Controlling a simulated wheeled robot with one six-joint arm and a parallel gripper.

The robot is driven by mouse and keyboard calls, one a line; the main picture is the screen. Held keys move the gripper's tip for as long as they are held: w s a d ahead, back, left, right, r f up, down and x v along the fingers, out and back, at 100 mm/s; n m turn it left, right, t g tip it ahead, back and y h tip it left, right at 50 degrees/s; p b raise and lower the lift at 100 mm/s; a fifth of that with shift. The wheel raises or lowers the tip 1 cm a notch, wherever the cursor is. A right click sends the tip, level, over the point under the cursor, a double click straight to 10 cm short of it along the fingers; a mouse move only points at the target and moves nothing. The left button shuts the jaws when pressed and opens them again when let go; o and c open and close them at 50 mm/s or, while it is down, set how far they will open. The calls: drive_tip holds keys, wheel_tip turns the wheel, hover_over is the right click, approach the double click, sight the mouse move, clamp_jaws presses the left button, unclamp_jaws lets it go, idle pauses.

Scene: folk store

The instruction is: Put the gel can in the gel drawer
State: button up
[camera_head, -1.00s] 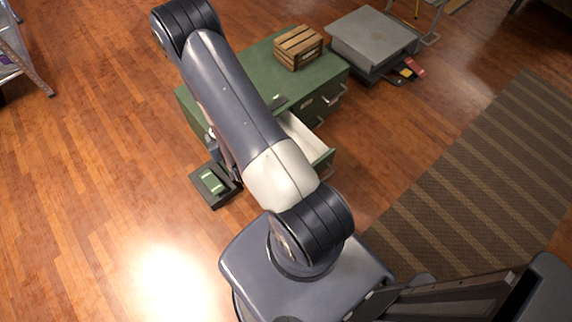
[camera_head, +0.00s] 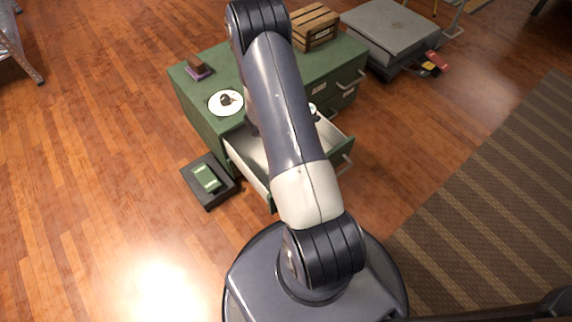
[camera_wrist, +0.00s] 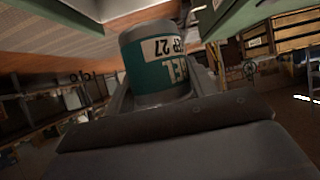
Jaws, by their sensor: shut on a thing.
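The gel can (camera_wrist: 157,65) is grey with a teal band and a pale label, and shows upside down in the wrist view. My gripper (camera_wrist: 160,105) is shut on it. In the head view my arm hides most of the gripper and can. An open drawer (camera_head: 249,172) with a pale inside juts from the green cabinet (camera_head: 195,97), partly behind my arm. My arm's end lies over or near this drawer; the exact height cannot be told. No drawer label can be read.
A plate with a dark item (camera_head: 226,103), a small brown block on a purple base (camera_head: 198,66) and a wooden crate (camera_head: 314,27) stand on the cabinet. A dark tray (camera_head: 212,197) with a green item lies on the floor at left. A grey box (camera_head: 388,30) stands behind.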

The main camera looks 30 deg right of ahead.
drive_tip(key=f+m+g+b, duration=0.1)
drive_tip(key=f+b, duration=0.2)
drive_tip(key=f, duration=0.3)
drive_tip(key=s+d+f+m+g+b, duration=0.1)
drive_tip(key=f+m+g+b, duration=0.1)
drive_tip(key=f+b, duration=0.2)
drive_tip(key=s+f+m+g+b, duration=0.1)
drive_tip(key=f+b, duration=0.2)
drive_tip(key=f, duration=0.6)
drive_tip(key=shift+d+f+m+g+y, duration=0.2)
drive_tip(key=shift+d+m+g+y, duration=0.1)
drive_tip(key=shift+d+g, duration=0.1)
drive_tip(key=shift+f+b, duration=0.2)
drive_tip(key=shift+b, duration=0.2)
drive_tip(key=o, duration=1)
drive_tip(key=shift+o, duration=0.2)
drive_tip(key=shift+r, duration=0.15)
drive_tip(key=shift+w+a+r+p, duration=0.1)
drive_tip(key=shift+a+r+p, duration=0.15)
drive_tip(key=shift+a+p, duration=0.1)
drive_tip(key=p+v, duration=0.3)
drive_tip(key=v, duration=0.8)
drive_tip(key=shift+a+p, duration=0.15)
drive_tip(key=shift+p, duration=0.15)
